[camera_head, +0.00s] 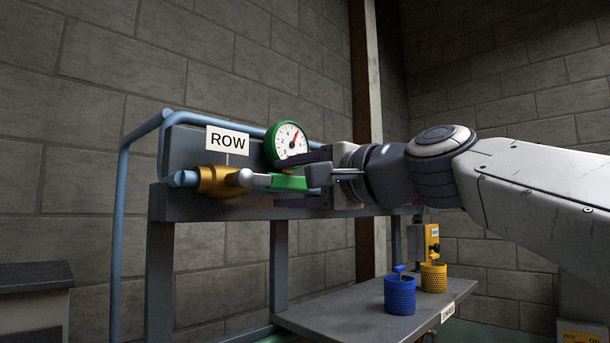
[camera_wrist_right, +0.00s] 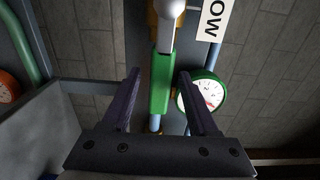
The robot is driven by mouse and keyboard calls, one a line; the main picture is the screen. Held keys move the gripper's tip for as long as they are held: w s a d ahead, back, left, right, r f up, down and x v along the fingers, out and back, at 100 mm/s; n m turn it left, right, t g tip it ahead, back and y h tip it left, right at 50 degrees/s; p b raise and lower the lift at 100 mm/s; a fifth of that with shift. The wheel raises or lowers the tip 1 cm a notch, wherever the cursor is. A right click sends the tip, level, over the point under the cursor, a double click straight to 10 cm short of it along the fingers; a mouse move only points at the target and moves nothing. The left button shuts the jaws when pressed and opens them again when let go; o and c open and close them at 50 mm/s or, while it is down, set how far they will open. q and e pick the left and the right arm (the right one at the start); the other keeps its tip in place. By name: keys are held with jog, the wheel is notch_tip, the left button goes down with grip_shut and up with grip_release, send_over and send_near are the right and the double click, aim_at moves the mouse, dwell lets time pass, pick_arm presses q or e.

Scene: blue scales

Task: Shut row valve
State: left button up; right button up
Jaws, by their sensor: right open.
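The row valve has a brass body (camera_head: 218,181) under a white ROW sign (camera_head: 228,140) on a blue pipe. Its lever has a green grip (camera_head: 288,183) and points right, roughly in line with the pipe. The green grip (camera_wrist_right: 160,84) also shows in the right wrist view, with the lever's pale hub (camera_wrist_right: 170,8) at the top. My right gripper (camera_head: 277,182) is open, one finger above and one below the grip. In the right wrist view the fingers (camera_wrist_right: 159,74) stand either side of the grip, with gaps. My left gripper is not in view.
A green-rimmed gauge (camera_head: 290,143) sits close above the lever, near the upper finger. A grey shelf (camera_head: 345,310) below holds a blue basket (camera_head: 399,296) and a yellow basket (camera_head: 433,278). A blue pipe frame (camera_head: 120,230) stands at left.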

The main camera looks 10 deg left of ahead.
grip_shut()
dwell(1.4)
